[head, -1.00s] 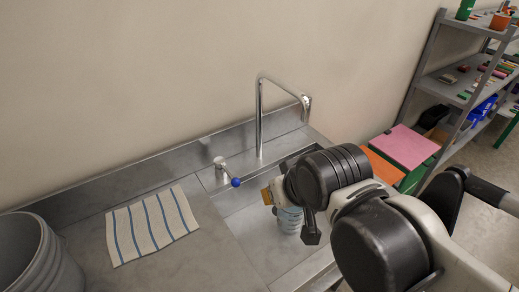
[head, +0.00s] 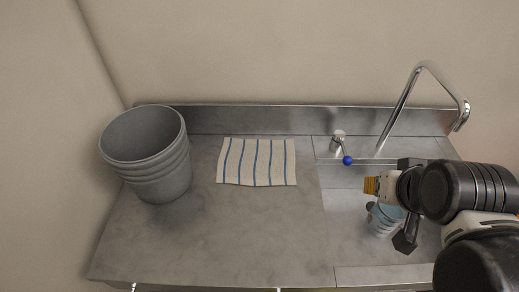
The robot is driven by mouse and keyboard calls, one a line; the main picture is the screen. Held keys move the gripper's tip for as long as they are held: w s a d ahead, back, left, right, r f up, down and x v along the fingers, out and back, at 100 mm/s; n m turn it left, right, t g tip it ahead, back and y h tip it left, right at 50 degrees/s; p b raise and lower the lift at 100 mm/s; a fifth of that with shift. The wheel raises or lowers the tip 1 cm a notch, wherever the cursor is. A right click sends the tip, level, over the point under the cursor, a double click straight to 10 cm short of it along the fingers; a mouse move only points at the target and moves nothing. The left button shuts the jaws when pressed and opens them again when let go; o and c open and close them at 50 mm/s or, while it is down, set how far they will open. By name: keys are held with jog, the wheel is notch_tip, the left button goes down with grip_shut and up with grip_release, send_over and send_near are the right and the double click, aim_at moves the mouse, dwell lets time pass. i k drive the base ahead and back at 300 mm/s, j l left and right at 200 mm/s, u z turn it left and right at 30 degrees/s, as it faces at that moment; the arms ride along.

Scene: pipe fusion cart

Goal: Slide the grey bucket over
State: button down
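The grey bucket (head: 152,160) stands upright at the left end of the metal counter, close to the side wall and the backsplash. Its open top faces up and its ribbed side shows. My gripper (head: 388,222) is far to the right of it, at the sink area beside the tap. A pale blue cup (head: 384,218) is at the gripper's fingers. My arm partly hides them, so I cannot tell whether the fingers are closed on the cup.
A white cloth with blue stripes (head: 256,162) lies flat right of the bucket. The metal counter (head: 225,235) is bare in front of both. A tall tap (head: 398,112) and a blue-knobbed lever (head: 346,158) stand at the back right.

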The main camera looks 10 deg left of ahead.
aim_at(147, 147)
jog(key=u, duration=1.7)
jog(key=i+j+z, duration=0.35)
jog(key=j, duration=0.25)
jog(key=j+z, duration=0.2)
jog(key=j, duration=0.15)
jog(key=i+j+z, duration=0.15)
jog(key=j, duration=0.2)
